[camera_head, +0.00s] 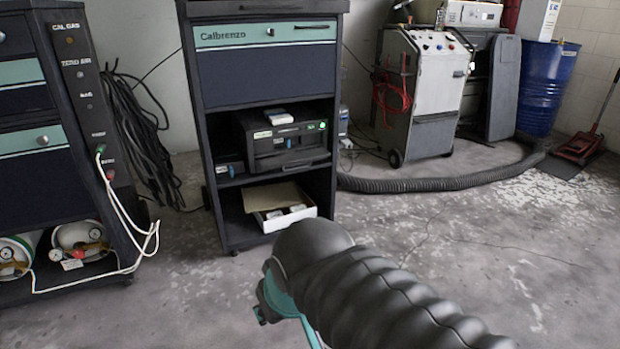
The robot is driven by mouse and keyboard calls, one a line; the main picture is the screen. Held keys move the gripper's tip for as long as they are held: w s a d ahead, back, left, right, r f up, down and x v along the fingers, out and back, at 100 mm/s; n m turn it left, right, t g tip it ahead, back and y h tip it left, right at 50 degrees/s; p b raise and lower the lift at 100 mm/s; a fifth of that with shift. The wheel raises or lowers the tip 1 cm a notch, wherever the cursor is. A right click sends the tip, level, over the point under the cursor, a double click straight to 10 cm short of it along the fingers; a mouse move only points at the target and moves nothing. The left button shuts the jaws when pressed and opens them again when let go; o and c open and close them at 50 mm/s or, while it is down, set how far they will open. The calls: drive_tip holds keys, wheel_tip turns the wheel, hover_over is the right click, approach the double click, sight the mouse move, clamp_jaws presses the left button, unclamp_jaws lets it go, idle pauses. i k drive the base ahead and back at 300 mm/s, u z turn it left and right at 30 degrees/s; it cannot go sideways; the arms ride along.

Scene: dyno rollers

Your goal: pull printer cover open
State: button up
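A dark box-shaped device (262,146), which looks like the printer, sits on the open middle shelf of a dark cabinet (213,160). Its front faces me and has small green lights. A small white item (278,117) lies on top of it. I cannot make out a separate cover or whether one is open. My black, ribbed arm reaches in from the bottom right and ends in front of the cabinet, low in the picture. Teal parts of the arm show beside it. My gripper's fingers do not show.
An open white box (283,222) with a raised flap is on the lower shelf. A cabinet with gas cylinders (80,240) and a loose white hose stands left. A thick hose (440,185) crosses the floor behind, past a wheeled machine (425,90). The right foreground floor is clear.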

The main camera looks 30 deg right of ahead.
sight(265, 164)
drive_tip(key=k, duration=0.8)
drive_tip(key=u, duration=0.9)
drive_tip(key=i, duration=1.35)
drive_tip(key=z, duration=1.1)
drive_tip(key=i, duration=0.9)
drive_tip(key=z, duration=0.2)
